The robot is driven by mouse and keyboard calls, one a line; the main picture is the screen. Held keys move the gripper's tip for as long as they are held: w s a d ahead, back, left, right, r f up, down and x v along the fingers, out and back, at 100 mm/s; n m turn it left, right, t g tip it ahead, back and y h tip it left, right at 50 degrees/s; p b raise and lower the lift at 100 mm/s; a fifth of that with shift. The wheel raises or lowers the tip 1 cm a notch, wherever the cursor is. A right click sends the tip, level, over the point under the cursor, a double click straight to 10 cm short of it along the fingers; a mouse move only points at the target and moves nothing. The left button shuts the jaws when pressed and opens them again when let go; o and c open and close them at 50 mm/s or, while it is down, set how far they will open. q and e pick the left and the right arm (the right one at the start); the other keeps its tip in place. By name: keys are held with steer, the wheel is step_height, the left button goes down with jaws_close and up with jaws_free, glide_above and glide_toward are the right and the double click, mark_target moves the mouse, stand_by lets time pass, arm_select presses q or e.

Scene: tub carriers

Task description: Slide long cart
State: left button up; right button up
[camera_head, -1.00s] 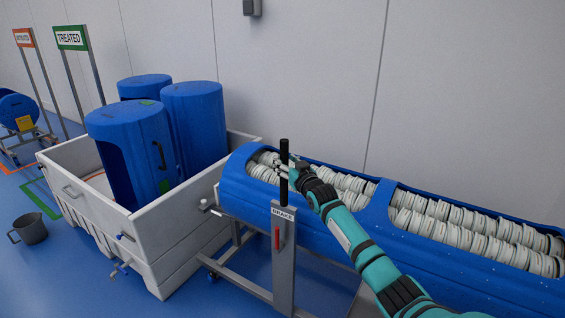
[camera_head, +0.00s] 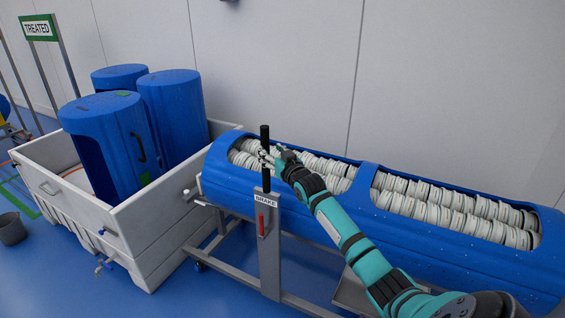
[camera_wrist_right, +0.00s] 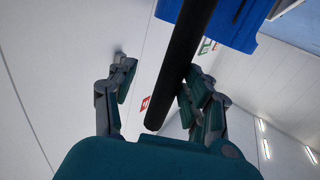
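The long cart (camera_head: 345,212) carries a long blue tub with two openings full of pale ribbed rolls. It stands along the wall, from the middle to the right of the head view. At its left end a grey post carries a BRAKE label, a red lever (camera_head: 261,224) and an upright black handle (camera_head: 265,135). My right gripper (camera_head: 268,158) is at this handle. In the right wrist view the gripper (camera_wrist_right: 157,78) has its fingers apart, with the black handle (camera_wrist_right: 182,62) passing between them, nearer the right finger. Contact there is unclear. My left gripper is out of view.
A white crate (camera_head: 165,215) with several blue tubs (camera_head: 108,125) stands just left of the cart. A green TREATED sign (camera_head: 39,28) is behind it. A grey bucket (camera_head: 12,229) is at the left edge. The wall runs close behind the cart.

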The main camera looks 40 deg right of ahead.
steer(key=s+a, duration=0.1)
steer(key=s, duration=0.8)
steer(key=shift+s+a, duration=0.15)
steer(key=shift+a, duration=0.2)
steer(key=shift+f, duration=0.1)
